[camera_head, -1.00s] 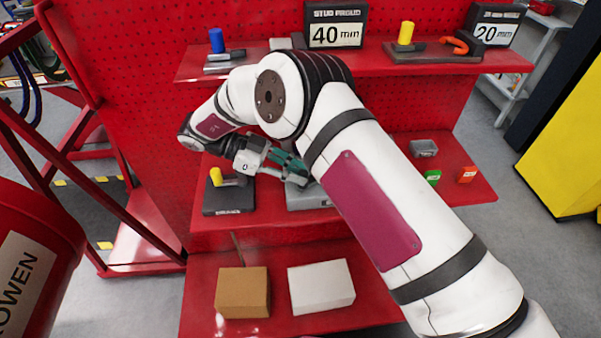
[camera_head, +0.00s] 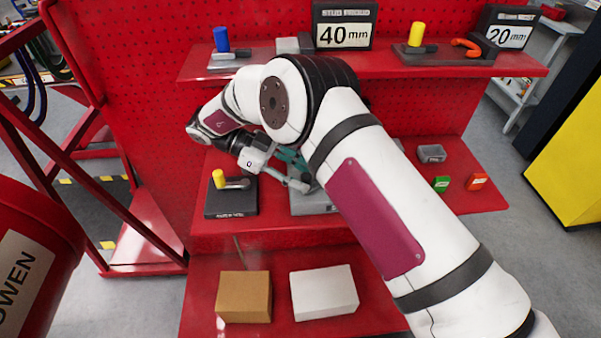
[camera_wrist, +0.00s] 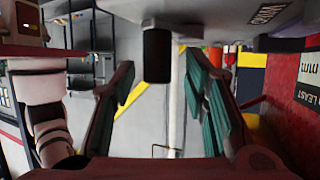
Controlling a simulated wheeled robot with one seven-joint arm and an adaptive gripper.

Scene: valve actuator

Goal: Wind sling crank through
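In the head view my gripper (camera_head: 293,172), with teal fingers, is over a grey block-shaped unit (camera_head: 312,203) on the middle red shelf. My forearm hides part of that unit. In the wrist view my gripper (camera_wrist: 159,72) is open, with a teal-lined finger on each side. A black cylindrical grip (camera_wrist: 158,56) hangs from a grey part between the fingertips, with visible gaps on both sides. I cannot tell for sure whether this grip is the sling crank's handle. A yellow-knobbed crank (camera_head: 219,179) on a black base stands left of the grey unit.
The upper shelf holds a blue-knobbed piece (camera_head: 221,40), a yellow-knobbed piece (camera_head: 416,35) and 40 mm (camera_head: 345,36) and 20 mm (camera_head: 507,36) signs. Brown (camera_head: 243,296) and white (camera_head: 324,292) boxes sit below. A red drum (camera_head: 35,240) stands at left.

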